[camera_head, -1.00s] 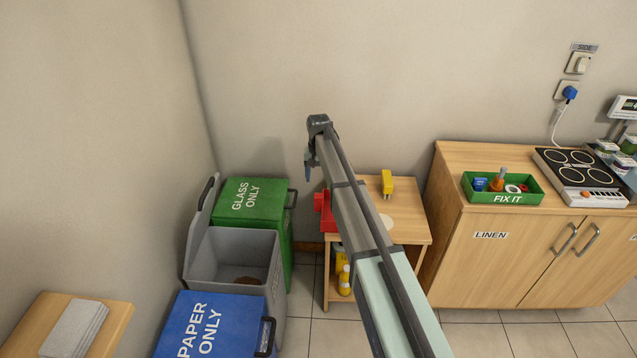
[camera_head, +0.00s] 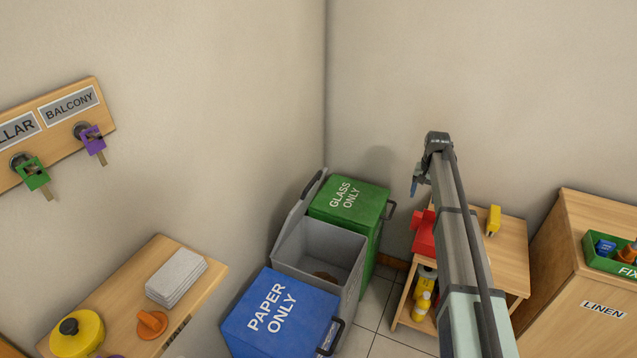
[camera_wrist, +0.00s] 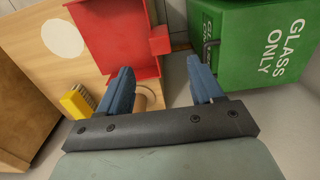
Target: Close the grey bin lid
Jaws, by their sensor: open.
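The grey bin (camera_head: 328,258) stands between the green and blue bins, with something brown at its bottom. Its grey lid (camera_head: 298,213) is open, swung up and tilted back against the left wall. My gripper (camera_head: 415,187) is in the air to the right of the bins, above the gap beside the small wooden table. In the wrist view my gripper (camera_wrist: 165,88) has its two blue fingers spread apart with nothing between them. The grey bin and its lid cannot be made out for certain in the wrist view.
The green GLASS ONLY bin (camera_head: 350,205) and blue PAPER ONLY bin (camera_head: 280,318) are closed. A small table (camera_head: 510,262) holds a red object (camera_head: 424,236) and a yellow brush (camera_head: 493,220). A shelf (camera_head: 205,282) with grey stacked sheets (camera_head: 176,277) juts out at left.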

